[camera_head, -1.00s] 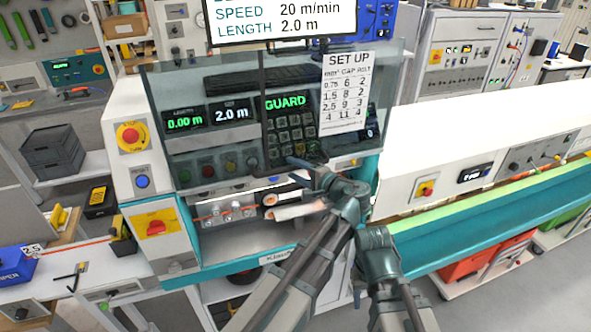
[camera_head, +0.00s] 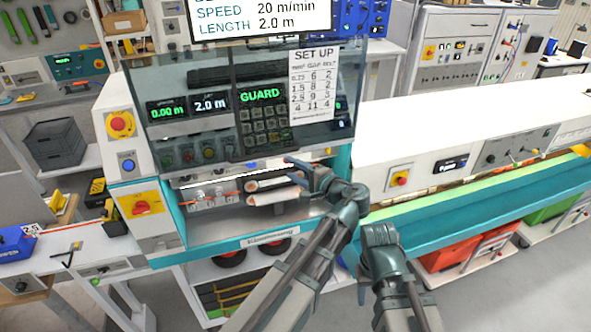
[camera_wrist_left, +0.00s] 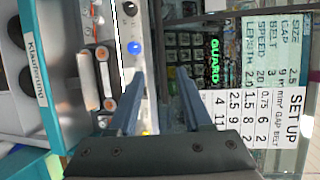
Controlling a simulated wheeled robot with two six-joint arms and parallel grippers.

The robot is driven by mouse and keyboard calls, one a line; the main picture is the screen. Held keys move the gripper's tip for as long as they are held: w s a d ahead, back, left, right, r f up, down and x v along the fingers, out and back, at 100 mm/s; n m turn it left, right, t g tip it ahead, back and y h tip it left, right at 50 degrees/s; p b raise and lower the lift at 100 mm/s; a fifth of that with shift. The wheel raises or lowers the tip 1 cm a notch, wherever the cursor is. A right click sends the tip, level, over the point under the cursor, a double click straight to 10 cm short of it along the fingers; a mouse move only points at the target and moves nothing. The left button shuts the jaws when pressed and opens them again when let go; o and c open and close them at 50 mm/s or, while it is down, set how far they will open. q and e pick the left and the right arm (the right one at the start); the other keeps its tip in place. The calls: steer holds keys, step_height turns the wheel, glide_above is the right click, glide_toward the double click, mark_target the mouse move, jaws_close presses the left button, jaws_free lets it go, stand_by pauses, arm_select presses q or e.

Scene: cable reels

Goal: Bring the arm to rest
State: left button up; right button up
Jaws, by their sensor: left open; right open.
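My left gripper (camera_head: 290,169) is in front of the cable machine, just below its keypad panel (camera_head: 264,125) and beside the pale rollers (camera_head: 272,190). Its fingers are apart with nothing between them. In the left wrist view the two fingers (camera_wrist_left: 160,88) point toward the machine front, with the rollers (camera_wrist_left: 104,78) to the left and the keypad (camera_wrist_left: 190,60) beyond. My right arm (camera_head: 385,262) comes up from the bottom of the head view, beside the left arm. Its fingers cannot be made out.
The clear guard carries a SET UP sheet (camera_head: 314,85). A red stop button (camera_head: 120,124) and a yellow-backed red switch (camera_head: 141,207) are on the machine's left. A long white bench with a teal front (camera_head: 460,210) runs right. Orange bins (camera_head: 455,250) stand below it.

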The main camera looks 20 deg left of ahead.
arm_select(q)
steer(key=shift+d, duration=0.1)
steer(key=s+a+f+n+g+h, duration=0.1)
steer(key=s+f+n+g+h, duration=0.25)
steer(key=s+f, duration=0.35)
steer(key=s+a+f+n+g+h, duration=0.1)
steer(key=s+f+n+g+h, duration=0.15)
steer(key=s+f+h, duration=0.45)
steer(key=s+d+f+m+g+h+b, duration=0.1)
steer(key=s+d+f+b, duration=0.3)
steer(key=d+f+b, duration=0.3)
steer(key=s+d+f+m+g+b, duration=0.1)
steer(key=s+d+f+g+b, duration=0.1)
steer(key=d+f+b, duration=0.5)
step_height(320, 180, down, 4)
steer(key=shift+s+d+f+h, duration=0.1)
steer(key=shift+s+d+h, duration=0.25)
steer(key=shift+s+d, duration=0.7)
steer(key=shift+w+d, duration=0.1)
steer(key=shift+w, duration=0.05)
stand_by(0.9)
